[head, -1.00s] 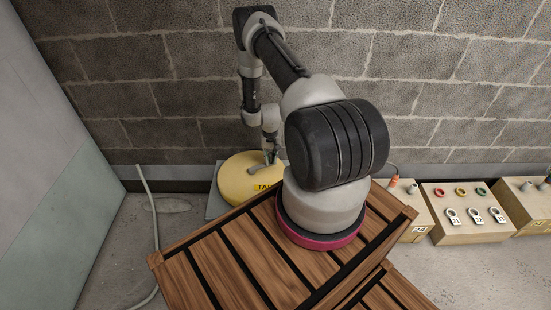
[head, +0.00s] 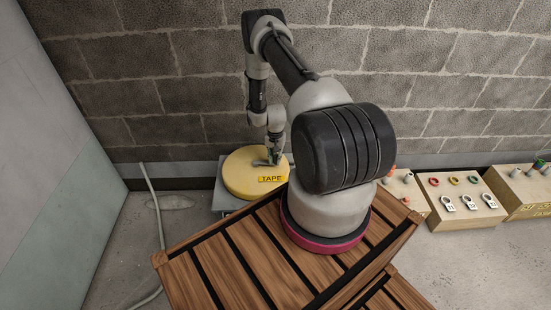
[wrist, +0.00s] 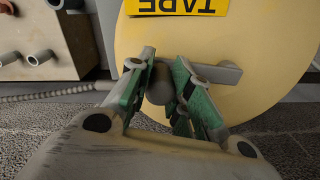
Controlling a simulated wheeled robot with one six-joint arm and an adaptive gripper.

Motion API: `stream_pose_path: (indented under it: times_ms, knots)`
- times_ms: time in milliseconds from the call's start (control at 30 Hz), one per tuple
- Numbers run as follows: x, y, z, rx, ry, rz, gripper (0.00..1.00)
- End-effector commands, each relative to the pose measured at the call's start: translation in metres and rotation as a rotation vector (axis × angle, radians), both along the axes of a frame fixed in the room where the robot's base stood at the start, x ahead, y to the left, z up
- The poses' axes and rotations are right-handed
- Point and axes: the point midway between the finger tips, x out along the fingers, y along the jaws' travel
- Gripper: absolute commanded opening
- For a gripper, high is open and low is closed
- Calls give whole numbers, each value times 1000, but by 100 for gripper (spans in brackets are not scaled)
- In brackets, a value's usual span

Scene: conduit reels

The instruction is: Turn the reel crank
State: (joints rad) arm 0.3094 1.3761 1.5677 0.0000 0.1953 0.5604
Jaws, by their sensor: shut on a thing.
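The yellow reel (head: 240,180) lies flat by the wall, with a TAPE label on its face. It also fills the upper wrist view (wrist: 270,50), label upside down. A grey crank arm (head: 260,163) lies across its top; in the wrist view the crank arm (wrist: 222,74) reaches right from behind my fingers. My gripper (head: 275,156) is over the reel's right part. In the wrist view its green-padded fingers (wrist: 160,85) are shut around the crank's round grey handle (wrist: 159,92). The fingers hide the sides of the handle.
A slatted wooden crate (head: 240,265) stands in front. Wooden boxes with pegs, rings and tags (head: 468,200) stand along the wall at right. A pale hose (head: 153,215) runs over the floor at left, near a pale panel (head: 60,150). The floor between them is open.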

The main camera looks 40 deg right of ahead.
Motion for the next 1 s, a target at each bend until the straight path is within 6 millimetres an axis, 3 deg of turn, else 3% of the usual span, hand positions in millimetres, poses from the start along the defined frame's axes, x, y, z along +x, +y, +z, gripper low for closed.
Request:
stream_pose_path:
  times_ms: [367,400,500,833,1000]
  knots:
    - [-4,2,-2,3,10,4,0]
    - [-4,2,-2,3,10,4,26]
    - [-3,2,-1,3,9,3,44]
    - [-1,1,1,1,3,2,44]
    - [0,0,22,0,1,2,44]
